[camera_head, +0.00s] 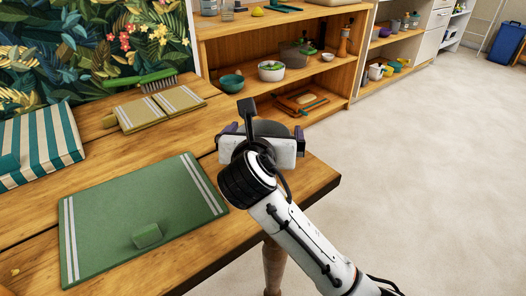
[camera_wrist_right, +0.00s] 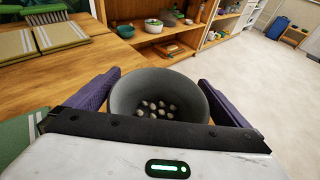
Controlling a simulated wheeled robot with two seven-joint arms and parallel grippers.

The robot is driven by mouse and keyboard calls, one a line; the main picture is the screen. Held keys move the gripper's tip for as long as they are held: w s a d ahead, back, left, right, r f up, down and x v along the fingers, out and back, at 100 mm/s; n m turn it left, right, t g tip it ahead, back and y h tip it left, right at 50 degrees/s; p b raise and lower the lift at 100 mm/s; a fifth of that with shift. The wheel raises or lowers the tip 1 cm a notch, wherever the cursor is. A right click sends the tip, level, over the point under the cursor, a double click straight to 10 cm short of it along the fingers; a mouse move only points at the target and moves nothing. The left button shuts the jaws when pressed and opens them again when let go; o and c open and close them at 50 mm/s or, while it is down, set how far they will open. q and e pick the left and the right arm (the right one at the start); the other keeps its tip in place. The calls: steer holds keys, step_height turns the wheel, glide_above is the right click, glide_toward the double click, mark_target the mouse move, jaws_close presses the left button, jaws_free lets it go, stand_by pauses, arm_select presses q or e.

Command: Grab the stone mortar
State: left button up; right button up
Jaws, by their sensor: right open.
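The stone mortar is a grey round bowl (camera_wrist_right: 160,80) in the right wrist view, with several small pale round pieces inside. In the head view only its dark rim (camera_head: 270,127) shows, near the right end of the wooden table; my right gripper hides the rest. My right gripper (camera_head: 264,134) is open, with one purple finger on each side of the bowl. It also shows in the wrist view (camera_wrist_right: 158,84). I cannot tell whether the fingers touch the bowl. My left gripper is not in view.
On the wooden table (camera_head: 225,215) lie a green mat (camera_head: 110,215) with a green block (camera_head: 147,235), tan mats (camera_head: 160,108), a green brush (camera_head: 140,80) and a striped cloth (camera_head: 40,140). Behind stands a shelf (camera_head: 228,48) with bowls. Open floor (camera_head: 440,160) lies at right.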

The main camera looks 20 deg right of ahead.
steer(key=c, duration=1.6)
steer(key=shift+r, duration=0.2)
steer(key=shift+c, duration=0.7)
